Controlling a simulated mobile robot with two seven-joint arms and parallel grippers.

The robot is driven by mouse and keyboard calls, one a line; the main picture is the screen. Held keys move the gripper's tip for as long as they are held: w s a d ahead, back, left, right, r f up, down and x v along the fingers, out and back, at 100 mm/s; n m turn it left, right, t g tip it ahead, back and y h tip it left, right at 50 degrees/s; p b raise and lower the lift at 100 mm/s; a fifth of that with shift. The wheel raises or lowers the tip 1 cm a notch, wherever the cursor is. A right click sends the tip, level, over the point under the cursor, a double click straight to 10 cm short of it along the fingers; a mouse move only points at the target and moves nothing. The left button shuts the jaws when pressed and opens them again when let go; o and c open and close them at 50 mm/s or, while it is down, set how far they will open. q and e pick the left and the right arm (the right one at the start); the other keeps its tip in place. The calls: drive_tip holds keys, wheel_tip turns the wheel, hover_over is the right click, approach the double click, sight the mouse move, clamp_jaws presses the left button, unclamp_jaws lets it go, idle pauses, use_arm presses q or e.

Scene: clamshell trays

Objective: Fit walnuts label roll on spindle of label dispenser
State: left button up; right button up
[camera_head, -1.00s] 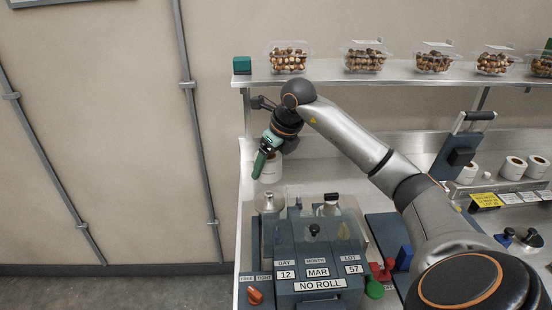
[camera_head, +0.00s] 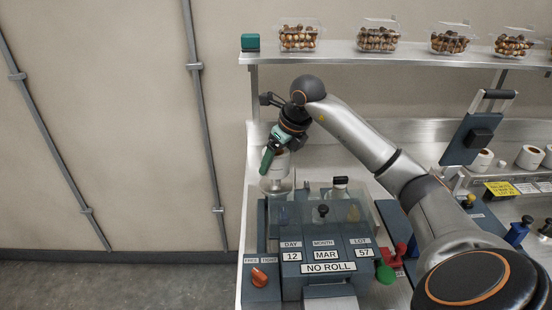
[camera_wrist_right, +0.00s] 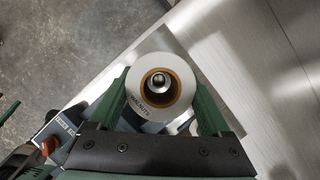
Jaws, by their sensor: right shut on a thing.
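My right gripper (camera_head: 270,160) is shut on the white walnuts label roll (camera_head: 281,165), above the back left of the label dispenser (camera_head: 319,245). In the right wrist view, its green fingers grip both sides of the roll (camera_wrist_right: 143,78), whose face reads WALNUTS. The metal spindle (camera_wrist_right: 160,82) shows inside the roll's brown core, roughly centred. In the head view, the pale metal part (camera_head: 274,186) lies just below the roll; I cannot tell how far the spindle enters the core. The dispenser sign (camera_head: 328,267) reads NO ROLL. My left gripper is not in view.
An orange knob (camera_head: 259,277) marked FREE and TIGHT is at the dispenser's front left. Clear lids cover part of its top. A shelf (camera_head: 350,58) with nut-filled clamshells runs behind. Other white rolls (camera_head: 531,156) stand at right. The bench ends at the left.

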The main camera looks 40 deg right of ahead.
drive_tip(key=shift+f+b, duration=1.15)
drive_tip(key=shift+f, duration=0.75)
drive_tip(key=o, duration=1.2)
drive_tip(key=shift+o, duration=0.2)
wheel_tip(320, 180, up, 5)
drive_tip(key=p, duration=0.4)
drive_tip(key=shift+p, duration=0.3)
